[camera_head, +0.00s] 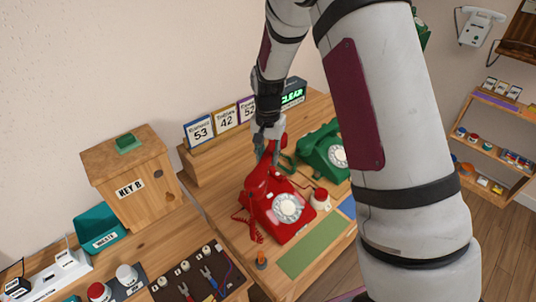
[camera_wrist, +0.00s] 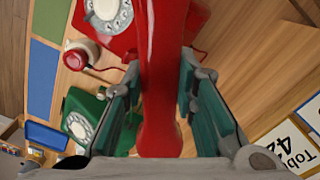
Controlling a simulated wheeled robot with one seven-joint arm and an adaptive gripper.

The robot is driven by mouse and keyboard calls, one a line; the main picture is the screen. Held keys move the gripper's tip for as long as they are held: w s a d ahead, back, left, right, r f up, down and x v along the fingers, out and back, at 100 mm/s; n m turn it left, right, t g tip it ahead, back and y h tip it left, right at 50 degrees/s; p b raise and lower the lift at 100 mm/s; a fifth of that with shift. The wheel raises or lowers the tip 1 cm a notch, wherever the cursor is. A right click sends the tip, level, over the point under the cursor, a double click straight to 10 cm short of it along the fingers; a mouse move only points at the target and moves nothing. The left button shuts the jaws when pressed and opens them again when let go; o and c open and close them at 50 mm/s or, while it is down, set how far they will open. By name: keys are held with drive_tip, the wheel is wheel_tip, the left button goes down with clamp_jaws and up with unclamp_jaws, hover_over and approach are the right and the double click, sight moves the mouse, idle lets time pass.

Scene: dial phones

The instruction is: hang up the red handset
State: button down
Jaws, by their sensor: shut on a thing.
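The red phone (camera_head: 284,212) with a white dial stands on the wooden desk, and its body also shows in the wrist view (camera_wrist: 115,42). My gripper (camera_head: 267,154) is above the phone's back left part. It is shut on the red handset (camera_head: 260,178), which runs between both fingers in the wrist view (camera_wrist: 160,85). In the head view the handset is tilted, its lower end close to the phone's top and its upper end behind my fingers. I cannot tell whether it touches the cradle. A red coiled cord (camera_head: 244,226) hangs at the phone's left.
A green phone (camera_head: 325,157) stands behind and right of the red one. A red-topped button (camera_head: 320,199) is beside the red phone. Number cards (camera_head: 226,117) stand in a wooden rack behind. A green mat (camera_head: 310,247) lies in front. A KEY B box (camera_head: 131,172) is at left.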

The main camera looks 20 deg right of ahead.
sight(267, 155)
drive_tip(key=m, duration=0.1)
drive_tip(key=f+m, duration=0.1)
drive_tip(key=shift+s+a+f+m, duration=0.1)
drive_tip(key=shift+a+f+m, duration=0.1)
drive_tip(key=shift+m, duration=0.2)
wheel_tip(267, 155, down, 3)
drive_tip(key=m, duration=0.3)
drive_tip(key=shift+s+r, duration=0.1)
drive_tip(key=shift+s, duration=0.05)
drive_tip(key=shift+f+b, duration=0.35)
drive_tip(key=shift+f, duration=0.8)
drive_tip(key=shift+f+b, duration=0.35)
drive_tip(key=shift+f, duration=0.7)
idle(0.3)
drive_tip(key=c, duration=1.2)
unclamp_jaws()
drive_tip(key=shift+r, duration=0.1)
wheel_tip(267, 155, up, 12)
drive_tip(key=shift+f, duration=0.1)
